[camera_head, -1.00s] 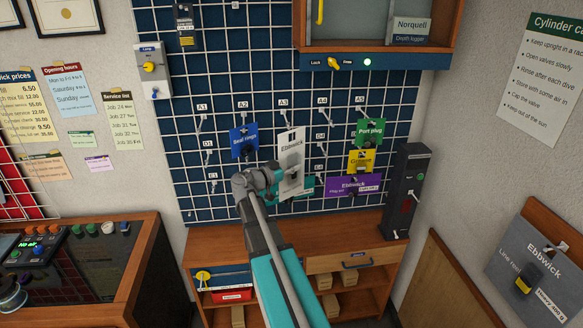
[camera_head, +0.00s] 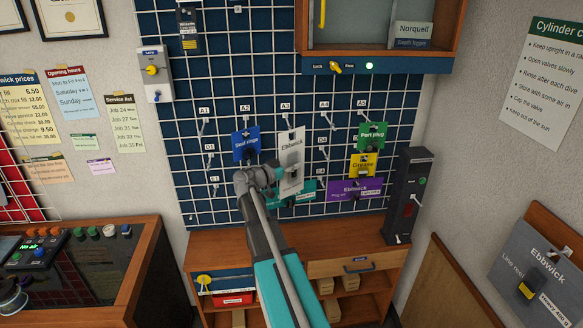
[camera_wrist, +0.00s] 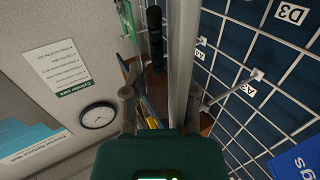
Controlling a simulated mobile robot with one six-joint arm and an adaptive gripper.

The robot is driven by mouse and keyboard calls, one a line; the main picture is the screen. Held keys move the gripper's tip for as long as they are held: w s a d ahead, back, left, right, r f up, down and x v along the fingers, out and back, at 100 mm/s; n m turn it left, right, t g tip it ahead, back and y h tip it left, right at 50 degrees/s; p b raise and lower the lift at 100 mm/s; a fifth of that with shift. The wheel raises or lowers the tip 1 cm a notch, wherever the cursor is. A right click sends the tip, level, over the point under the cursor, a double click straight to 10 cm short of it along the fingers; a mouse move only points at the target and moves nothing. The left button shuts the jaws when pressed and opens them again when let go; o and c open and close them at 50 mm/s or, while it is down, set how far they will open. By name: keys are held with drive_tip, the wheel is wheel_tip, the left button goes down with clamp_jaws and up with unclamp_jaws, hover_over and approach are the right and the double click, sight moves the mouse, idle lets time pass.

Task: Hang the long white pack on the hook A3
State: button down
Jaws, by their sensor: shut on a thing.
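The long white pack (camera_head: 291,162), marked Ebbwick, hangs upright from my gripper (camera_head: 277,177) in front of the pegboard. My gripper is shut on it. In the wrist view the pack (camera_wrist: 184,50) shows nearly edge-on as a pale upright strip. The A3 label (camera_head: 285,106) is just above the pack's top in the head view. The hook A3 (camera_wrist: 232,90) shows in the wrist view as a metal peg to the right of the pack, its tip close to the pack's edge. I cannot tell whether the peg enters the pack's hole.
The blue Seal rings pack (camera_head: 245,144) hangs just left of the white pack. The green Port plug (camera_head: 372,135), yellow Grease (camera_head: 363,165) and purple Ebbwick pack (camera_head: 354,189) hang to the right. A cabinet (camera_head: 377,62) is above.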

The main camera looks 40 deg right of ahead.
drive_tip(key=shift+w+d+f+b, duration=0.15)
drive_tip(key=shift+w+d, duration=0.35)
drive_tip(key=shift+w, duration=0.3)
drive_tip(key=shift+w+d+f+b, duration=0.2)
drive_tip(key=shift+w+d, duration=0.25)
drive_tip(key=shift+w, duration=0.3)
drive_tip(key=shift+w+d+f+b, duration=0.15)
drive_tip(key=shift+w+d, duration=0.35)
drive_tip(key=shift+w, duration=0.3)
drive_tip(key=shift+c, duration=1.5)
unclamp_jaws()
drive_tip(key=shift+w, duration=0.1)
drive_tip(key=shift+a, duration=0.85)
drive_tip(key=a, duration=1)
drive_tip(key=shift+a, duration=0.15)
drive_tip(key=shift+w, duration=0.1)
